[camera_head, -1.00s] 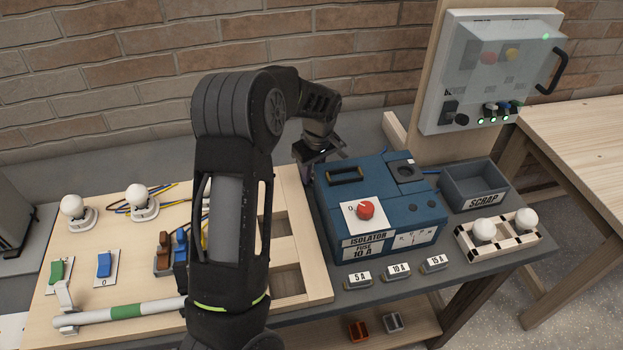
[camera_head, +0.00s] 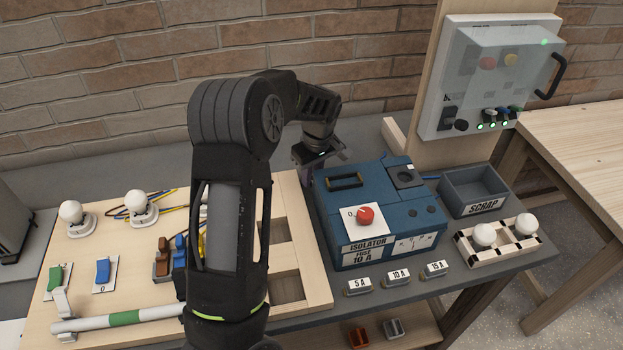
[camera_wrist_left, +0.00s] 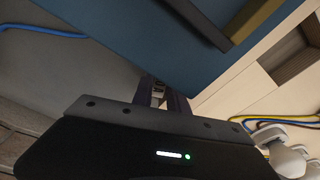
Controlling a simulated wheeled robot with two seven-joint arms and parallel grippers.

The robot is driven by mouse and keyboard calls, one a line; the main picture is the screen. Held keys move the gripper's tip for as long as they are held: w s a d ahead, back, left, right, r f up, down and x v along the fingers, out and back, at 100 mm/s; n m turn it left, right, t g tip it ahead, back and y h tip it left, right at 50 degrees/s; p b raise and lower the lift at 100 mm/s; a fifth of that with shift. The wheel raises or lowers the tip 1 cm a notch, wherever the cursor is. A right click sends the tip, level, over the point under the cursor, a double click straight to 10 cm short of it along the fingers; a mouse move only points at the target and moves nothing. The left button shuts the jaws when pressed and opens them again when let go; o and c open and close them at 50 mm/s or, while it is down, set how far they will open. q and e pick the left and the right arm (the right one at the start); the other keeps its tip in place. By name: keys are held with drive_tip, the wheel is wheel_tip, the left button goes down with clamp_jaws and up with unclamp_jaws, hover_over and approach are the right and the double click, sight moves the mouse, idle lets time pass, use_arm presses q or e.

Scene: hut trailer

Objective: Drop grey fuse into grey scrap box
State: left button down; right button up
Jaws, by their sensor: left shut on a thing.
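The grey scrap box (camera_head: 459,203), open-topped and labelled SCRAP, stands on the bench to the right of the blue isolator box (camera_head: 412,212). My left gripper (camera_head: 308,168) is low beside the left rear corner of the isolator box, well left of the scrap box. It also shows in the left wrist view (camera_wrist_left: 164,97), where its fingers are closed on a small pale-grey piece (camera_wrist_left: 158,90), seemingly the grey fuse. Most of that piece is hidden by the fingers. The inside of the scrap box looks empty. My right gripper is out of view.
Small blocks labelled 5 A, 10 A (camera_head: 398,279) and 15 A lie in front of the isolator box. A bulb tray (camera_head: 510,247) stands in front of the scrap box. The wooden board (camera_head: 130,285) with lamps and switches is at left. A grey control panel (camera_head: 480,85) stands behind.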

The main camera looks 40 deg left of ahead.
use_arm(q)
wheel_tip(320, 180, up, 17)
drive_tip(key=b, duration=0.2)
idle(0.3)
idle(0.8)
